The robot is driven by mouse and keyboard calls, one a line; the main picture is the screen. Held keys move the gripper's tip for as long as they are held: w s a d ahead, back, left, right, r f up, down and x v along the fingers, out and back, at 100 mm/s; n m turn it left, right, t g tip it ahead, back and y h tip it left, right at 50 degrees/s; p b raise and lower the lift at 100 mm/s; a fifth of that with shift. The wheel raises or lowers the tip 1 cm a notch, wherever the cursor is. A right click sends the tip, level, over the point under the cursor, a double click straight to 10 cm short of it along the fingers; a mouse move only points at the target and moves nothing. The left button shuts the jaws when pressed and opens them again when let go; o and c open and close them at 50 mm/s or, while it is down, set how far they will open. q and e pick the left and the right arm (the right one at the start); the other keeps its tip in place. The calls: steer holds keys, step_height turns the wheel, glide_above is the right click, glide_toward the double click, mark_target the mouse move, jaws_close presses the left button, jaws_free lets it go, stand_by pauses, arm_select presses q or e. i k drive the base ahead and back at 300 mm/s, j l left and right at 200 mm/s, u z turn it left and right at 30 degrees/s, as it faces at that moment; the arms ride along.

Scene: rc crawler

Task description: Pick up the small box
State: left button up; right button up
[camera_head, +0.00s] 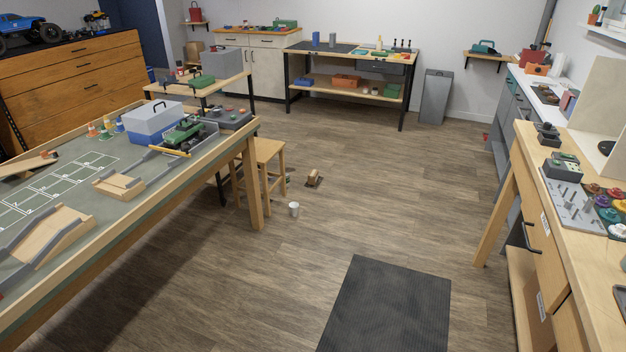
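Neither of my grippers is in view. I cannot tell for sure which thing is the small box. A small brown, box-like item (314,178) lies on the wood floor in the middle, too small to make out well. A larger blue box with a pale grey lid and dark handle (152,122) stands on the left track table (252,170). A grey box (221,63) sits on a table farther back.
A white cup (294,209) stands on the floor beside a wooden stool (268,150). A black mat (388,310) lies in front. A wooden workbench (568,260) runs along the right. A workbench (350,52) stands at the back. The middle floor is mostly clear.

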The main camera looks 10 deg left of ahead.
mark_target(313, 175)
steer(key=i+z, duration=0.15)
steer(key=i, duration=2.55)
